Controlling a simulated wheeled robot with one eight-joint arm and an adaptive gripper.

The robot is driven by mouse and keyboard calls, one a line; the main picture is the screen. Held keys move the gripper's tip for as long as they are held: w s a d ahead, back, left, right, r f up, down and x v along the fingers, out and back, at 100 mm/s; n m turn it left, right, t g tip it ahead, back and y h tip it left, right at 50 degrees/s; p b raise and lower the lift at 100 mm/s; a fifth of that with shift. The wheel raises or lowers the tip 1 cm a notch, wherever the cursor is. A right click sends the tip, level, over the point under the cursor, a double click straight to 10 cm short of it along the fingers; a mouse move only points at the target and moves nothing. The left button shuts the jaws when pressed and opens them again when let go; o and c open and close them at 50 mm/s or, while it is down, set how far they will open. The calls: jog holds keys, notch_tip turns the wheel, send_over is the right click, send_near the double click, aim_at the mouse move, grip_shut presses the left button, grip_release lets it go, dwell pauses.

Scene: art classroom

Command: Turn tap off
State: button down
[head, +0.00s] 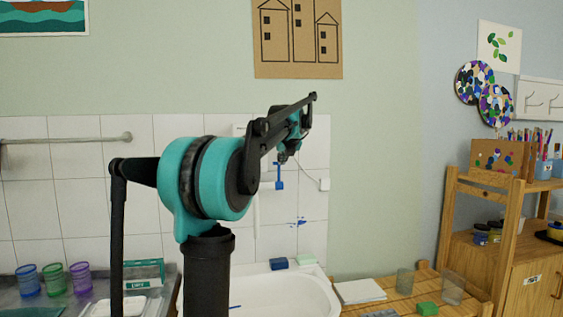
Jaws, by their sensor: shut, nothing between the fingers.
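The white sink basin (290,297) is at the bottom centre, below the tiled wall. I cannot make out a tap for certain; my arm covers part of the wall and the sink's left side. My gripper (283,157) is the small dark end below the raised arm, in front of the tiles and above the sink. It is shut and holds nothing. A small blue T-shaped piece (279,179) shows on the wall just below it; I cannot tell whether it belongs to the tap or whether they touch.
Coloured cups (53,280) stand left. A wooden table (425,280) with paper and glasses stands right, beside a wooden shelf (480,240). A rail (70,140) runs along the tiles.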

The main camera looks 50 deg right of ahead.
jog(key=v, duration=1.1)
jog(key=shift+r, duration=0.1)
